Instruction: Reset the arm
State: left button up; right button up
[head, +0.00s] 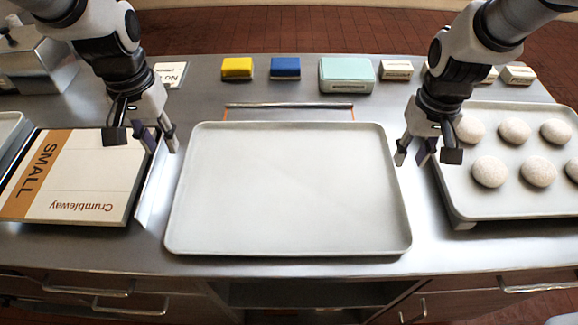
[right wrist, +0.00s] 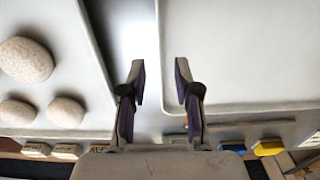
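My left gripper (head: 144,140) hangs over the right edge of a flat box marked SMALL and Crumbleway (head: 85,180), in the head view. Its fingers are spread and I see nothing between them. My right gripper (head: 427,156) hangs over the gap between the empty middle tray (head: 290,190) and the right tray (head: 500,207). In the right wrist view its fingertips (right wrist: 159,72) are apart with nothing between them.
Several round speckled buns (head: 490,171) sit on the right tray. A yellow block (head: 237,68), a blue block (head: 285,67), a mint box (head: 346,75) and small labelled blocks (head: 397,70) line the back. A thin bar (head: 288,106) lies behind the middle tray. A metal container (head: 35,60) stands back left.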

notch_tip(320, 180, up, 4)
jog(key=shift+f, duration=0.1)
dwell(0.4)
